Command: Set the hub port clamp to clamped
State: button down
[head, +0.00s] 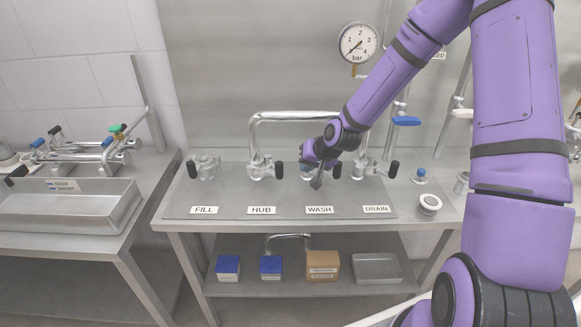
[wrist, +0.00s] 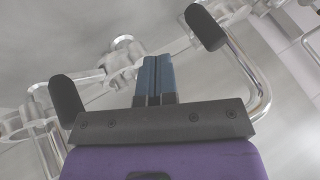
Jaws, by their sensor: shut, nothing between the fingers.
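The hub port clamp (head: 261,167) is a silver fitting behind the HUB label (head: 261,210) in the head view. Its black handle (head: 279,170) stands upright at the fitting's right side. My gripper (head: 317,183) is right of this handle, in front of the wash port and above the WASH label, apart from the hub clamp. In the wrist view my gripper (wrist: 155,62) has its two blue-grey fingers together with nothing between them. Black handles show left (wrist: 66,98) and right (wrist: 205,27) of the fingers; I cannot tell which is the hub's.
The drain port handle (head: 393,169) stands to the right, and the fill port (head: 205,166) at the left. A bent silver pipe (head: 295,116) arches behind the hub and wash ports. A white ring (head: 429,203) lies at the right. The panel's front strip is mostly clear.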

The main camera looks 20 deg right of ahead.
jog(key=shift+w+a+f, duration=0.25)
jog(key=shift+w+a, duration=0.15)
jog(key=shift+a, duration=0.3)
jog(key=shift+w+a+f, duration=0.2)
jog(key=shift+w+a, duration=0.2)
jog(key=shift+a, duration=0.35)
jog(key=shift+w+a+f, duration=0.25)
jog(key=shift+w+a, duration=0.15)
jog(key=shift+a, duration=0.3)
jog(key=shift+a, duration=0.1)
